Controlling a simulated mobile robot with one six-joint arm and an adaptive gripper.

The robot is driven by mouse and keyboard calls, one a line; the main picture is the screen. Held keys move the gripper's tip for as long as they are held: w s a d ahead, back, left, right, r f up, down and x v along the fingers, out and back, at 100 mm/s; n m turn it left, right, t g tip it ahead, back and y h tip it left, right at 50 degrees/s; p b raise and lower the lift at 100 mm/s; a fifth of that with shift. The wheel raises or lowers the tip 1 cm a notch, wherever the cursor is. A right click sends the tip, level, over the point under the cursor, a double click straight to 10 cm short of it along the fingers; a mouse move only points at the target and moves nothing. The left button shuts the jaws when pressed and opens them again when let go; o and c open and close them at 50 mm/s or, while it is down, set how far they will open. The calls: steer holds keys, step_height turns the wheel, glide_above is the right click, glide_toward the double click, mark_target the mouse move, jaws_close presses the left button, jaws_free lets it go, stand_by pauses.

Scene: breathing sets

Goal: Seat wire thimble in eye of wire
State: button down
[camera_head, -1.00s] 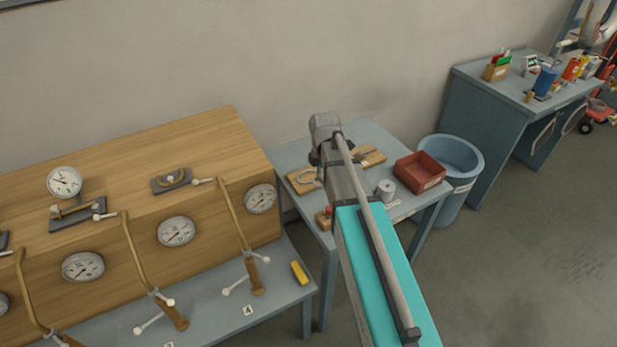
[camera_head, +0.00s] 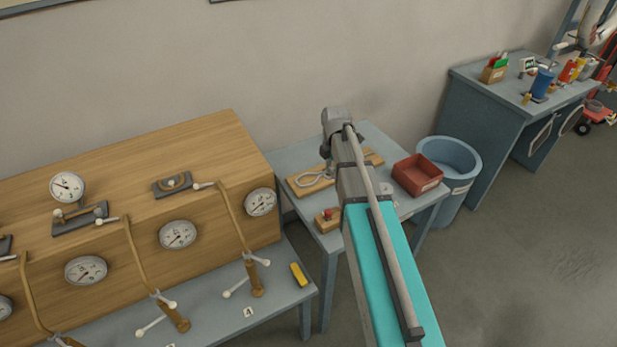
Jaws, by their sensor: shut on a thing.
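A pale wire eye (camera_head: 315,179) lies on a wooden board (camera_head: 296,187) on the small grey-blue table. My arm reaches over this table from the bottom of the picture, and its wrist end is just right of the eye and above the board. My gripper fingers are hidden behind my own arm and wrist. I cannot make out the wire thimble, and the right part of the wire is covered by my arm.
A small wooden block with a red top (camera_head: 327,219) is at the table's front left. A red-brown bin (camera_head: 417,175) stands at the right, beside a blue tub (camera_head: 455,157). A wooden gauge cabinet (camera_head: 215,150) stands close on the left.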

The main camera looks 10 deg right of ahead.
steer(key=b, duration=0.4)
glide_toward(307, 180)
steer(key=s+d+r, duration=0.2)
steer(key=s, duration=0.2)
steer(key=w+f+b, duration=0.1)
steer(key=f+b, duration=0.1)
steer(key=w+a+f+b, duration=0.1)
steer(key=f, duration=0.1)
steer(key=shift+w+a+b, duration=0.1)
steer(key=shift+w+b, duration=0.25)
steer(key=shift+w+a+f+b, duration=0.2)
steer(key=shift+w+f+b, duration=0.05)
steer(key=shift+w+b, duration=0.05)
steer(key=shift+w+a+f+b, duration=0.2)
steer(key=shift+w+f+b, duration=0.2)
steer(key=shift+f+b, duration=1.6)
steer(key=shift+f, duration=0.05)
steer(key=shift+f, duration=0.15)
steer(key=shift+c, duration=1.3)
jaws_free()
